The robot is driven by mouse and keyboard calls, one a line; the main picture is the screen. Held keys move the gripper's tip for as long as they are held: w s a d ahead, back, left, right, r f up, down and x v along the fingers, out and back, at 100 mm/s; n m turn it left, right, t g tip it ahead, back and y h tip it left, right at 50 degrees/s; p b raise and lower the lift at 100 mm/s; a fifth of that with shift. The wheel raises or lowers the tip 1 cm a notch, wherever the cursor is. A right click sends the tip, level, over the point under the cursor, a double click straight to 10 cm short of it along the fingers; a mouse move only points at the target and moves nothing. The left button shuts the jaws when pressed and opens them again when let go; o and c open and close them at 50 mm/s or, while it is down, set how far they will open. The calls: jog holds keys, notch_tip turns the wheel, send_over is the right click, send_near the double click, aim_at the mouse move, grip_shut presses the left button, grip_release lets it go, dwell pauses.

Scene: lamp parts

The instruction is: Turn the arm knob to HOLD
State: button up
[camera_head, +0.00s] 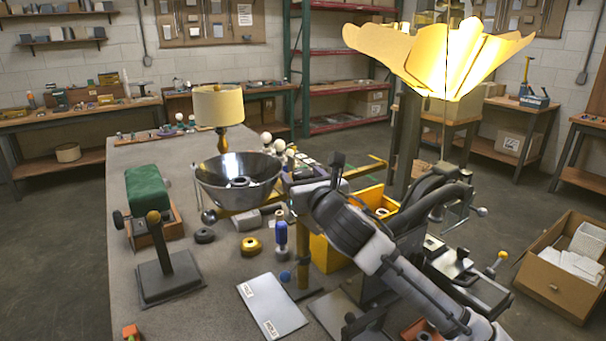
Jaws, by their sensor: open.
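Several knobs show, and I cannot tell which one is the arm knob; no HOLD mark can be read. A black knob (118,219) sits on the left side of a wooden stand with a green pad (147,187). A mustard ball knob (153,217) tops a dark post on a square base. A silver ball (209,217) is beside a metal bowl (237,181). A yellow ball knob (503,255) is at the right. My gripper (298,187) is just right of the bowl, open, its fingers mostly hidden behind my wrist. I see nothing held.
A grey plate (271,305) with small labels lies on the bench (125,290), near a blue-topped peg (281,235) and a brass ring (251,246). A yellow bin (328,254) stands behind my arm.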

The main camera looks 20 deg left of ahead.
jog(key=c, duration=1)
jog(key=shift+o, duration=0.2)
jog(key=shift+s+a+f+m+t+h+b, duration=0.1)
jog(key=shift+f+m+t+h+b, duration=0.15)
jog(key=shift+m+t+h+b, duration=0.5)
jog(key=shift+r+m+t+h+b, duration=0.25)
jog(key=shift+m+t+h+b, duration=0.5)
jog(key=shift+h, duration=0.6)
jog(key=o, duration=1)
jog(key=shift+c, duration=0.2)
jog(key=b+v, duration=0.3)
jog(key=v, duration=1)
jog(key=shift+s+d, duration=0.3)
jog(key=shift+d, duration=0.05)
